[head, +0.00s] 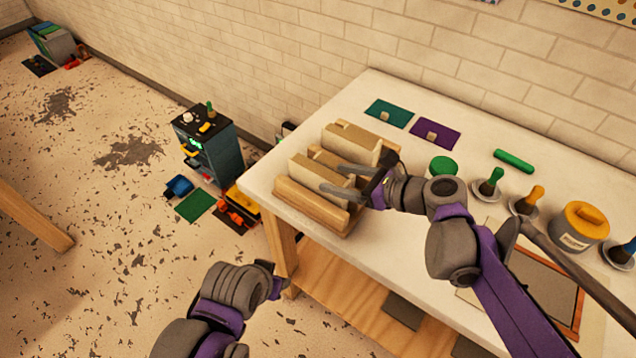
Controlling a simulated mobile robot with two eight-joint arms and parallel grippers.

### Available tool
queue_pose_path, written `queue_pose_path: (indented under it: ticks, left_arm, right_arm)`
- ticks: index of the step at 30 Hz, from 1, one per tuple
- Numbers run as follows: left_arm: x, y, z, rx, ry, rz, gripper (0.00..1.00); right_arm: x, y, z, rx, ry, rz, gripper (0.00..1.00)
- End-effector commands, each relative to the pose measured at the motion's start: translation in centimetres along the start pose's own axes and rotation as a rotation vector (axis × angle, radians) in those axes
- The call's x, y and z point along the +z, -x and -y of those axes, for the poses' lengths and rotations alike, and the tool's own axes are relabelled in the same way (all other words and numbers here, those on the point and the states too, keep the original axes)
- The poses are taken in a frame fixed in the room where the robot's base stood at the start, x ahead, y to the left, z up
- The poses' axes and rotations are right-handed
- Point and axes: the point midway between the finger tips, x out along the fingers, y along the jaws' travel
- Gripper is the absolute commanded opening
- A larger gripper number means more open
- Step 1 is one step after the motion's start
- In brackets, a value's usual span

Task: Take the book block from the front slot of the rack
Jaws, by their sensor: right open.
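The wooden rack (306,205) stands at the left end of the white table. A cream book block (308,172) sits in its front slot. Another cream block (352,143) sits in the rack's back part. My right gripper (331,178) is open at the right part of the front block. One finger shows on the near side of the block and the other on the far side; I cannot tell whether they touch it. The gripper covers part of the rack's right end. My left arm's wrist (238,288) is low in front of the table; its fingers cannot be made out.
Green (389,113) and purple (434,134) mats lie behind the rack. Brushes, a green-lidded pot (443,166) and a yellow-lidded tub (579,226) stand to the right. A dark cart (207,145) stands on the floor at left. The white table (375,92) is bare around the mats.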

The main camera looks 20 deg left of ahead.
Motion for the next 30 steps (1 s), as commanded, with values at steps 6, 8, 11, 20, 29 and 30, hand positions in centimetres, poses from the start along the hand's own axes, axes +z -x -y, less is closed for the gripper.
queue_pose_path:
  ticks: [6, 8, 11, 20, 29, 30]
  left_arm:
    - [-0.3, 0.4, 0.0, 0.000, 0.000, -0.003, 0.50]
    - [-0.3, 0.4, 0.0, 0.000, 0.000, -0.003, 0.50]
    - [-0.4, 0.4, 0.0, 0.000, 0.000, -0.003, 0.50]
    - [-0.4, 0.4, 0.0, 0.000, 0.000, -0.003, 0.50]
    - [-0.4, 0.4, 0.0, 0.000, 0.000, -0.003, 0.50]
    - [-0.4, 0.4, 0.0, 0.000, 0.000, -0.003, 0.50]
  right_arm:
    - [0.6, -3.0, 0.0, 0.003, 0.003, 0.000, 0.72]
    - [0.5, -3.9, 0.1, 0.002, 0.003, -0.001, 0.72]
    - [0.5, -4.8, 0.1, 0.001, 0.001, 0.000, 0.72]
    - [0.4, -5.1, 0.1, -0.001, 0.001, -0.001, 0.69]
    - [0.4, -5.1, 0.1, -0.001, 0.001, -0.001, 0.15]
    - [0.4, -5.1, 0.1, -0.001, 0.001, -0.001, 0.08]
